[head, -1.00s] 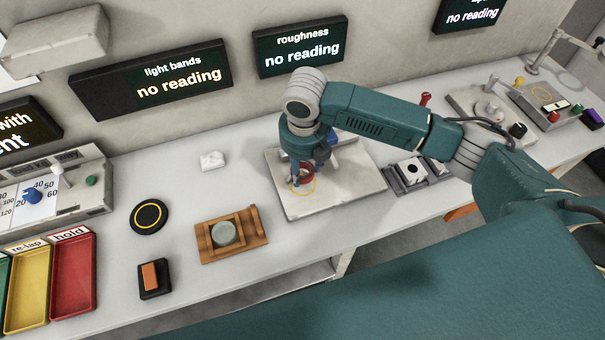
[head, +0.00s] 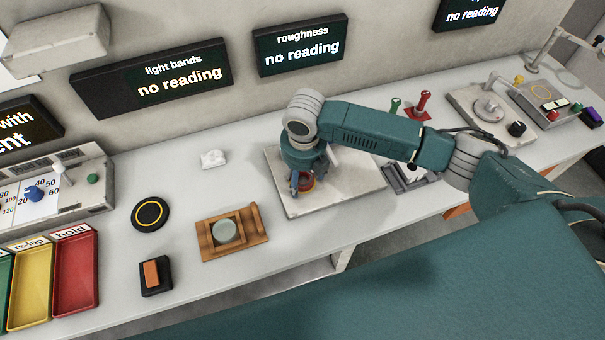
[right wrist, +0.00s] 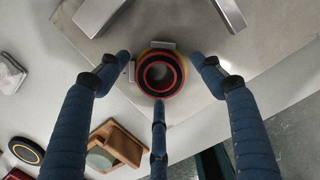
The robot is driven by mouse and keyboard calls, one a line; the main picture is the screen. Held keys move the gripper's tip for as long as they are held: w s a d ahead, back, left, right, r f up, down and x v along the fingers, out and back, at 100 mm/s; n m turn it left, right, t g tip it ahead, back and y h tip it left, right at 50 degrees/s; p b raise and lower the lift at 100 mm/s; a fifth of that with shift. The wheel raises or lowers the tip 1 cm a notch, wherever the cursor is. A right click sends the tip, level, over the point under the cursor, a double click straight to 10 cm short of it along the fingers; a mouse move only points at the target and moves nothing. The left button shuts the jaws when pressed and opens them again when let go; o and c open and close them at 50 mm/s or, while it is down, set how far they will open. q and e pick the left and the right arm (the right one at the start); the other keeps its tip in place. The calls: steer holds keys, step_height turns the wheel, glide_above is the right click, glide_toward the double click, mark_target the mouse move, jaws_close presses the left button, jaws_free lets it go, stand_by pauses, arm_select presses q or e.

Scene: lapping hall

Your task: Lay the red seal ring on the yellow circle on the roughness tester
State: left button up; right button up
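The red seal ring (head: 308,183) is on the pale plate of the roughness tester (head: 350,195), under my right gripper (head: 306,178). In the right wrist view the red ring (right wrist: 143,76) lies flat, with a dark band inside its red edge. The three blue fingers of my right gripper (right wrist: 160,72) are spread around the ring with gaps, open and holding nothing. My left gripper is in neither view.
Two small metal blocks stand against the ring's edge on the plate. Left of the tester are a wooden fixture (head: 250,240), a black disc with a yellow circle (head: 150,214) and a white crumpled cloth (head: 213,159). A metal fixture (head: 398,180) stands to its right. The roughness display (head: 300,46) reads "no reading".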

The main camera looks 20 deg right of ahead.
steer(key=shift+r, duration=0.1)
step_height(320, 180, up, 12)
steer(key=s+b, duration=0.1)
steer(key=shift+s, duration=0.2)
steer(key=shift+a, duration=0.1)
stand_by(0.3)
